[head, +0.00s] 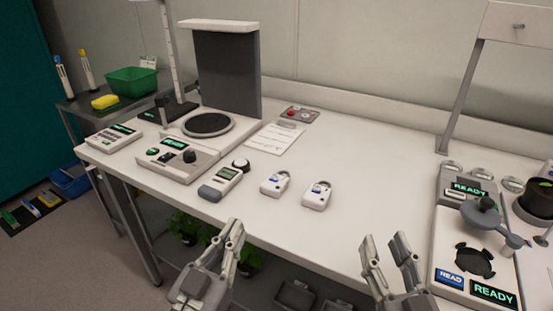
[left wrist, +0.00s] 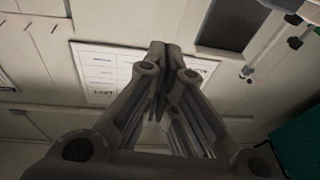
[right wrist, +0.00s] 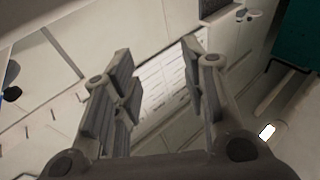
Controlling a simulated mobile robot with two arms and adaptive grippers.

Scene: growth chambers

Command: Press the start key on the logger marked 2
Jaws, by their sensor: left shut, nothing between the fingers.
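Two small white devices with metal loops on top, which look like the loggers, lie on the bench: a left one (head: 275,184) and a right one (head: 317,195). Their marks and keys are too small to read, so I cannot tell which is marked 2. My left gripper (head: 236,229) is shut and empty in front of the bench edge, below and left of both devices. My right gripper (head: 384,245) is open and empty at the front edge, right of them. Neither touches a device. Neither wrist view shows the devices.
A balance-like instrument (head: 178,158) stands further left. A paper sheet (head: 273,138) lies behind. A READY-lit instrument (head: 448,252) stands at right. The bench middle (head: 370,170) is clear.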

